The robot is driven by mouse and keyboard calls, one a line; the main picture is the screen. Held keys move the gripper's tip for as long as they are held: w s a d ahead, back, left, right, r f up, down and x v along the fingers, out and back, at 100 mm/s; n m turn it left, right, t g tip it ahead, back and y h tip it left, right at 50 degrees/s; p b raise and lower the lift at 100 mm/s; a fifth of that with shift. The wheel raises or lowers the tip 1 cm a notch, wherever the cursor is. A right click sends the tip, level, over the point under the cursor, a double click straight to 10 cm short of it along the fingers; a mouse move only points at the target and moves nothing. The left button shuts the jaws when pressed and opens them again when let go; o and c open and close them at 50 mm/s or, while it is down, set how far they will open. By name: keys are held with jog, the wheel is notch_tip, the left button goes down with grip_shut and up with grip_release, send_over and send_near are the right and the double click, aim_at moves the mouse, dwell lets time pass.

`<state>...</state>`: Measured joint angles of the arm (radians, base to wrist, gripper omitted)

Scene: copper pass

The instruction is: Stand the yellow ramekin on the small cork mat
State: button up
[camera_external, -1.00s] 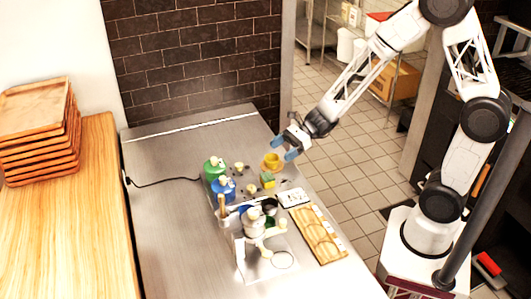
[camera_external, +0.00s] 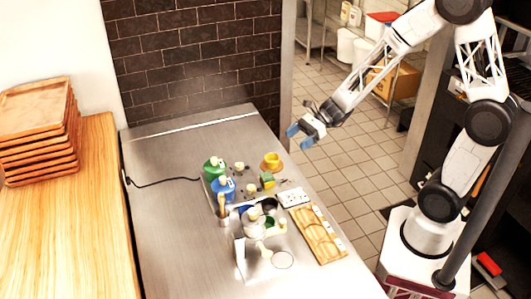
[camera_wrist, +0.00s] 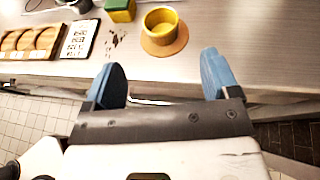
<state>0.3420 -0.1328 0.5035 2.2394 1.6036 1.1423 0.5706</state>
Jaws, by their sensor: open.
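The yellow ramekin (camera_external: 272,159) stands upright on the round cork mat (camera_external: 279,171) near the table's right edge. In the wrist view the ramekin (camera_wrist: 161,24) sits on the cork mat (camera_wrist: 180,45), a little toward its left side, with cork showing around its front and right. My gripper (camera_external: 299,135) is open and empty, up and to the right of the ramekin and apart from it. In the wrist view the blue fingertips (camera_wrist: 162,68) are spread wide, with nothing between them.
A green and yellow sponge (camera_external: 267,180) lies close to the ramekin. A white card (camera_external: 293,198) and a wooden board with hollows (camera_external: 318,234) lie along the right edge. Green (camera_external: 214,169) and blue (camera_external: 224,189) bottles stand left. The steel table (camera_external: 160,215) is clear further left.

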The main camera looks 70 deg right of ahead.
dwell(0.5)
jog(key=s+a+r+n+g+h, duration=0.3)
jog(key=s+r+n, duration=0.2)
jog(key=s+n, duration=0.4)
jog(key=s+a+r+n+g+h, duration=0.35)
jog(key=s+r+n, duration=0.25)
jog(key=s+n, duration=0.35)
jog(key=s+d+r+n+t+h, duration=0.1)
jog(key=s+d+r+n+h, duration=0.3)
jog(key=s+n+h, duration=0.1)
jog(key=shift+s+d+r+n, duration=0.25)
jog(key=shift+s+r+n, duration=0.25)
jog(key=shift+s, duration=0.35)
